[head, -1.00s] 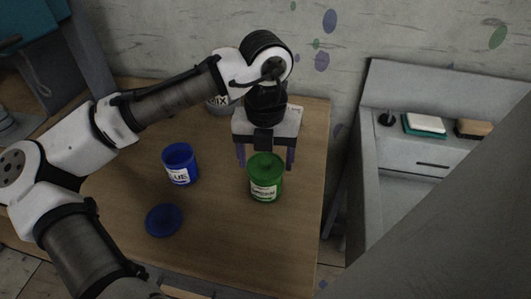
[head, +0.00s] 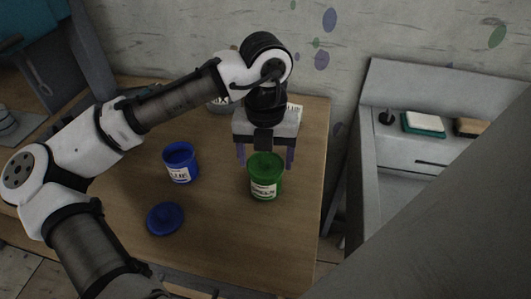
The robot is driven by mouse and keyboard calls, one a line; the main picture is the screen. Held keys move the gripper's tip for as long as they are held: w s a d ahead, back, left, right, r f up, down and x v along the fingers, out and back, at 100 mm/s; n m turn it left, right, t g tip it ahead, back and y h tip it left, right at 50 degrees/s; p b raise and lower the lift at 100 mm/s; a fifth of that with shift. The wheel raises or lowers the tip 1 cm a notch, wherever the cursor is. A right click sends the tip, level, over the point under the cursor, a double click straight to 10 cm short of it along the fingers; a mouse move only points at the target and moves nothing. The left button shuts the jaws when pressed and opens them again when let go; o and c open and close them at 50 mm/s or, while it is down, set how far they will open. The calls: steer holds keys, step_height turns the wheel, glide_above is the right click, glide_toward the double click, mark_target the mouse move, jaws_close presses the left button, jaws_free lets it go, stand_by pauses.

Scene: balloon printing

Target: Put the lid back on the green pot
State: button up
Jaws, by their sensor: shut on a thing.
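The green pot (head: 264,189) stands upright on the wooden table with its label facing me. Its top looks covered by the green lid (head: 265,160); I cannot tell whether the lid is fully seated. My gripper (head: 265,160) points down at the pot's top, with one finger on each side, and is shut on the green lid. The fingers' contact with the lid is partly hidden behind the pot.
An open blue pot (head: 180,164) stands left of the green pot. Its blue lid (head: 165,218) lies on the table (head: 220,235) in front of it. A grey container (head: 219,105) stands behind my arm. A grey sink unit (head: 410,170) is at the right.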

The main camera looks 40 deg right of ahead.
steer(key=o, duration=1)
steer(key=shift+o, duration=0.2)
steer(key=shift+r, duration=0.1)
steer(key=shift+r+p, duration=3.45)
steer(key=shift+p, duration=0.15)
steer(key=shift+c, duration=0.3)
jaws_close()
